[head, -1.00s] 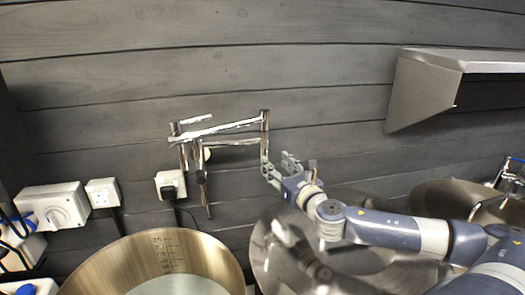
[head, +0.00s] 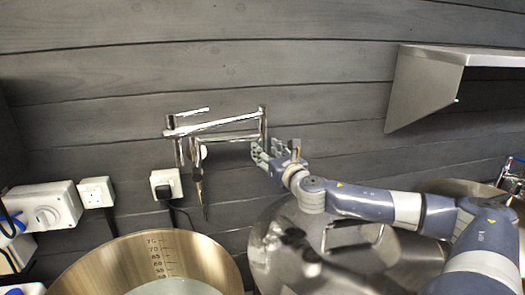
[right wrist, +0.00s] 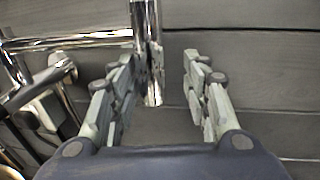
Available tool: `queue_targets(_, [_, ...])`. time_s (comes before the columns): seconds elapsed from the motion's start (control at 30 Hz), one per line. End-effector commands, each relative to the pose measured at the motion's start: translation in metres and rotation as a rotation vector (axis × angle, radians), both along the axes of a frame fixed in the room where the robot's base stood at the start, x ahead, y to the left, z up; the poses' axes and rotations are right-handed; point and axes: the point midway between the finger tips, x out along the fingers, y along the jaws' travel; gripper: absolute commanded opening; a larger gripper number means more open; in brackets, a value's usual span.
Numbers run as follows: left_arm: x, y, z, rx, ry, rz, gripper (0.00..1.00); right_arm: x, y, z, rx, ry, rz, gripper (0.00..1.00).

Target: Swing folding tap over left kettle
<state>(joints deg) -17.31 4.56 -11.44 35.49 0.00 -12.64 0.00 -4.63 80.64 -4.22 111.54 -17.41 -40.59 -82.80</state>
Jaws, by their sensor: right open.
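The folding tap (head: 215,125) is a chrome, jointed pipe on the wall, with a spout hanging at its left end. The tap's right vertical pipe also shows in the right wrist view (right wrist: 153,50). My right gripper (head: 262,153) is open, just below the tap's right end. In the right wrist view (right wrist: 162,78), this pipe passes between the fingers, close to the left one; whether they touch is unclear. The left kettle (head: 222,262) is an open steel vessel with volume marks, below and left of the tap. My left gripper is out of view.
A second steel kettle (head: 275,245) stands to the right, partly behind my right arm. A metal shelf (head: 425,88) juts from the wall at upper right. Sockets (head: 97,192) and a black plug (head: 164,189) are on the wall at left.

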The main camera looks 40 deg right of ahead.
Motion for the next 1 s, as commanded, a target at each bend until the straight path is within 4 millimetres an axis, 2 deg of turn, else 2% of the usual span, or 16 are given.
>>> queue_targets(0.33, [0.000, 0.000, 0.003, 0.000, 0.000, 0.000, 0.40, 0.014, 0.002, 0.001, 0.002, -0.003, 0.010, 0.43])
queue_targets(0.77, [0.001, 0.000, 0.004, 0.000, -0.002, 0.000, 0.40, 0.017, 0.003, 0.000, 0.000, -0.001, 0.013, 0.43])
queue_targets(0.93, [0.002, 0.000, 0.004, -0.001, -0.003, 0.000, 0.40, 0.017, 0.003, 0.000, 0.000, -0.001, 0.013, 0.05])
queue_targets(0.97, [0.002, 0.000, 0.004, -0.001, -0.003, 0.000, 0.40, 0.017, 0.003, 0.000, 0.000, -0.001, 0.013, 0.00])
queue_targets(1.0, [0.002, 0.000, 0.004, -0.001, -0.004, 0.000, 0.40, 0.017, 0.003, 0.000, 0.000, -0.001, 0.013, 0.00])
